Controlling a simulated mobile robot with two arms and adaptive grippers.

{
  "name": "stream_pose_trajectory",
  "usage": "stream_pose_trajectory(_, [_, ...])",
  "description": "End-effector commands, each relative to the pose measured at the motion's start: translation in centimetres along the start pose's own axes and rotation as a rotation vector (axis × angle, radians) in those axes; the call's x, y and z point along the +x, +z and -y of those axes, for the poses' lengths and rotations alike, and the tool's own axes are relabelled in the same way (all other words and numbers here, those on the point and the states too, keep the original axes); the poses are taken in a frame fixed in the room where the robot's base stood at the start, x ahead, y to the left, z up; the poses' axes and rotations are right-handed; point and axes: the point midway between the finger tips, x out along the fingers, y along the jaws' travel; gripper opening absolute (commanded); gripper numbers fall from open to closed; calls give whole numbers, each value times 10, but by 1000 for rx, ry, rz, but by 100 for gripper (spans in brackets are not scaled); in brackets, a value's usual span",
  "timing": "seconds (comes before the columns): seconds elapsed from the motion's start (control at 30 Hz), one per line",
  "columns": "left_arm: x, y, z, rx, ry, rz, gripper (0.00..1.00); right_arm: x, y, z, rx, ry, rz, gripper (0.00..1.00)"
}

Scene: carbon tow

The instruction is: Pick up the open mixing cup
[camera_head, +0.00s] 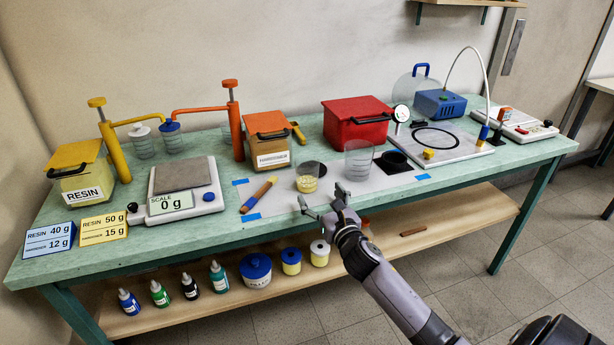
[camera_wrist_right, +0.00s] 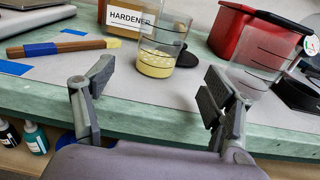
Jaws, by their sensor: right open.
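A clear open cup (camera_head: 307,181) with a pale yellow layer in the bottom stands on the grey mat near the table's front. It also shows in the wrist view (camera_wrist_right: 161,48), ahead of and between my fingers. A larger clear open cup (camera_head: 358,160), seemingly empty, stands to its right, and shows at the right of the wrist view (camera_wrist_right: 258,68). Which one the task means I cannot tell for sure. My right gripper (camera_head: 321,207) is open and empty at the table's front edge, short of both cups and touching neither. My left gripper is not in view.
A wooden-handled tool (camera_head: 258,196) lies left of the yellow-layered cup. A dark disc (camera_head: 312,168) lies behind it. A black item (camera_head: 392,163) sits right of the larger cup. The hardener box (camera_head: 270,153) and red box (camera_head: 356,122) stand behind.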

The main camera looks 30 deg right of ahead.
Motion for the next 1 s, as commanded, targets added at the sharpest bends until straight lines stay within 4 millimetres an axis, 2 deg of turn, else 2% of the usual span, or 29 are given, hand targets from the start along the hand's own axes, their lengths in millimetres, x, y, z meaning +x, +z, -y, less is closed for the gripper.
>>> stream_pose_trajectory(0.1, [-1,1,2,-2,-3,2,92,17,0,0,2,-1,0,77])
stream_pose_trajectory(0.37, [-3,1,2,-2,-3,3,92,34,1,-1,3,-1,-1,77])
stream_pose_trajectory(0.63, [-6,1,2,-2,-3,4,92,70,2,-2,2,0,-1,77])
stream_pose_trajectory(0.77, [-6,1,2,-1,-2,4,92,76,2,-2,2,0,-2,77])
stream_pose_trajectory(1.0, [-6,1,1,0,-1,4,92,77,1,-2,1,0,-2,76])
